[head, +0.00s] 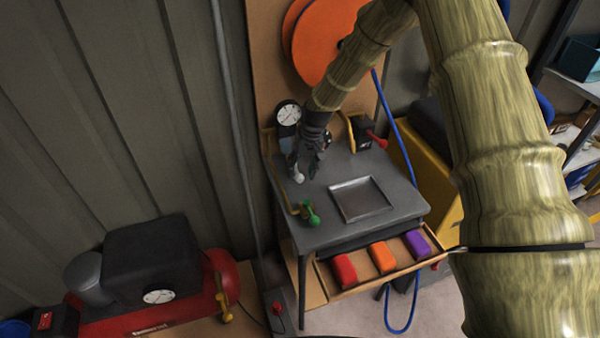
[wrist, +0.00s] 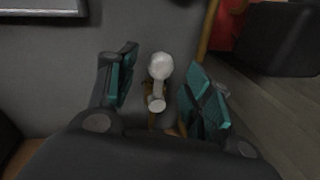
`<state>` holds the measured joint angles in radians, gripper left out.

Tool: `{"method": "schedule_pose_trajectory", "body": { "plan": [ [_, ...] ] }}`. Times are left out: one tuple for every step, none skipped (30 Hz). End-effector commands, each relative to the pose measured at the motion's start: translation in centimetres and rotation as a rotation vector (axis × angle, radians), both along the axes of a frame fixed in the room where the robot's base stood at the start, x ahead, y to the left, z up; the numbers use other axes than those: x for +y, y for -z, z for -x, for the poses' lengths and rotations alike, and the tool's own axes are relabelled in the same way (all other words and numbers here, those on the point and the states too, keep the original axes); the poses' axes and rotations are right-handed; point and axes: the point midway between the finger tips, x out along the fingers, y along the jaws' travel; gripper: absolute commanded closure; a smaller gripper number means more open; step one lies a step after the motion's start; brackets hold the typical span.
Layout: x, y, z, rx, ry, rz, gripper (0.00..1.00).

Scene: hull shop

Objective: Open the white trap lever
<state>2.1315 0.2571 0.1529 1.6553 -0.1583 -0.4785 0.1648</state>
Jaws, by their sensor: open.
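The white trap lever (wrist: 158,75) shows in the wrist view between my gripper's two teal-padded fingers. It has a round white knob and a smaller white end below it. My gripper (wrist: 160,90) is open, with a gap on both sides of the lever. In the head view, the white lever (head: 298,177) is at the left part of the grey table, just below my gripper (head: 306,170). My gripper hides part of the lever and its mount there. I cannot tell from these views exactly how high the fingers are relative to the knob.
A green-knobbed lever (head: 311,215) stands at the table's front left, and a red-knobbed lever (head: 377,140) at the back right. A square metal tray (head: 359,198) lies on the table. An open drawer (head: 339,288) holds red, orange and purple blocks. A gauge (head: 288,114) stands behind.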

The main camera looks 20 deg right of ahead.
Motion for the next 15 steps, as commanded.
{"method": "schedule_pose_trajectory", "body": {
  "plan": [
    [0.1,0.5,0.0,0.002,0.0,0.0,0.49],
    [0.1,0.7,0.0,0.001,0.0,0.0,0.49],
    [0.2,1.0,-0.1,0.0,0.0,0.0,0.49],
    [0.2,1.3,-0.1,0.0,0.001,0.0,0.49],
    [0.3,1.5,-0.1,0.0,0.001,0.0,0.49],
    [0.3,1.8,-0.1,0.0,0.001,0.0,0.49],
    [0.3,1.9,-0.1,0.0,0.001,0.0,0.49],
    [0.4,2.1,-0.1,0.0,0.001,0.0,0.49],
    [0.4,2.2,-0.1,0.0,0.001,0.0,0.49],
    [0.4,2.3,-0.1,0.0,0.0,0.0,0.49],
    [0.4,2.4,-0.1,0.0,0.0,0.0,0.49],
    [0.5,2.5,-0.1,0.0,0.0,0.0,0.49],
    [0.5,2.5,-0.1,0.0,0.0,0.0,0.49],
    [0.5,2.6,-0.1,0.0,0.0,0.0,0.49],
    [0.5,2.6,-0.1,0.0,0.0,0.0,0.49]
  ]
}}
